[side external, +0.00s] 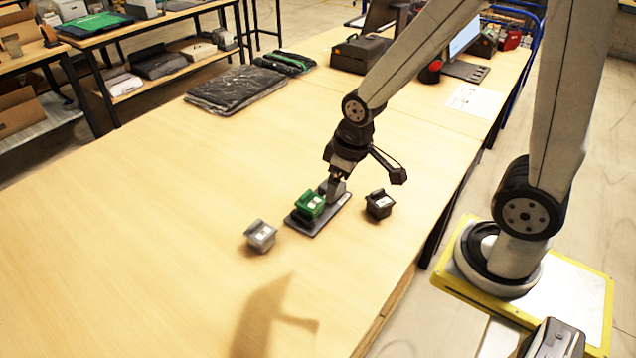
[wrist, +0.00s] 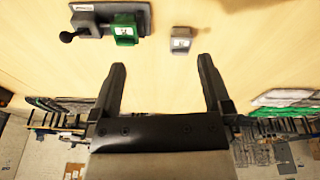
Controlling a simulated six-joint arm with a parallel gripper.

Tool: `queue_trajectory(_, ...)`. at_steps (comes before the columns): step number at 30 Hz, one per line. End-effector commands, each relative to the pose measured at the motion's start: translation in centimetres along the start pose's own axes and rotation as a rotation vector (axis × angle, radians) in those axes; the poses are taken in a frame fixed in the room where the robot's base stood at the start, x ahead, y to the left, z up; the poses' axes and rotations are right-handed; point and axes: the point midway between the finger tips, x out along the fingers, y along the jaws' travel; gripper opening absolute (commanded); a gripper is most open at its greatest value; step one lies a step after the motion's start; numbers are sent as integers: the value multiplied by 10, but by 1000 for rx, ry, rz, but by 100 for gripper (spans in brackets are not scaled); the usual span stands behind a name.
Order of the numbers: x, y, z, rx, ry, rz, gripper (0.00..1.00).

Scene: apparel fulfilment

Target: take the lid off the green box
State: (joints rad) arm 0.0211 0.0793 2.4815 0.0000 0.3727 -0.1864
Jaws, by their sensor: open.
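The small green box (side external: 309,204) sits on a dark grey plate (side external: 300,226), with a pale label on its top. Its top looks wider than its body, like a lid in place. The box is outside the fingers, towards the upper left. In the side view my fingertips are hard to make out near the plate.
A grey box (side external: 260,235) stands left of the plate and a black box (side external: 379,204) right of it. Dark folded packs (side external: 236,88) lie farther back. A dark case (side external: 360,54) is at the back. The left of the table is clear.

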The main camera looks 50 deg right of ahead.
Motion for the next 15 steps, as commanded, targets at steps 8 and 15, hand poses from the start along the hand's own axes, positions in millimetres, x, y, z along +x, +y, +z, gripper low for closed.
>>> queue_trajectory(8,24,22,-32,-321,-52,-11,100)
queue_trajectory(15,50,44,-57,-623,-92,-39,100)
